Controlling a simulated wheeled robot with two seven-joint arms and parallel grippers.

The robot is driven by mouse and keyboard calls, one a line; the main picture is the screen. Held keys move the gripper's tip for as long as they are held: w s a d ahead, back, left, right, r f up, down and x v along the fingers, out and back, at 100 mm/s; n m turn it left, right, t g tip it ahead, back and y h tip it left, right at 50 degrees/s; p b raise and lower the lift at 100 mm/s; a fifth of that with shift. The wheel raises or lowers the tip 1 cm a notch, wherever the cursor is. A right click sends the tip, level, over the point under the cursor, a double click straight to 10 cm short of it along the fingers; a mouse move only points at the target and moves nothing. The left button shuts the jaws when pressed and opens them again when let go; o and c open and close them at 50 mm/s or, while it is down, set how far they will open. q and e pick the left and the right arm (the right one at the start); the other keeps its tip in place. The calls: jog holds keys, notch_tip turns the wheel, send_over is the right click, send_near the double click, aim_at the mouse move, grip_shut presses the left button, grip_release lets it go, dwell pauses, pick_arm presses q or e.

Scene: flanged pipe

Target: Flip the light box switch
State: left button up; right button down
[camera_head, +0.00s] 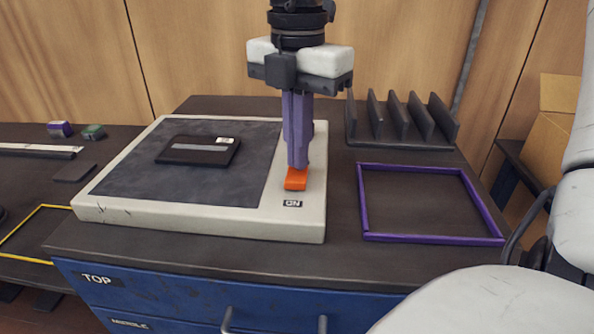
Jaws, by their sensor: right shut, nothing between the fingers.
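The light box (257,222) is a wide, flat, off-white box with a dark grey panel (120,182), lying on the workbench at centre left. Its orange switch (295,182) sits on the right-hand strip, just above a small dark label reading "ON" (292,203). My right gripper (298,165) points straight down with its purple fingers shut and empty. The fingertips are right at the far edge of the switch and partly hide it; I cannot tell whether they touch it. My left gripper is not in view.
A black cassette-like case (198,150) lies on the dark panel. A purple square frame (430,239) lies flat to the right of the box, with a dark slotted rack (400,143) behind it. A yellow frame (20,226) and small items lie at left. Blue drawers (160,304) are below.

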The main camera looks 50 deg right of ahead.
notch_tip(320, 180, up, 7)
jog(key=p, duration=0.4)
jog(key=shift+f, duration=0.15)
dwell(0.4)
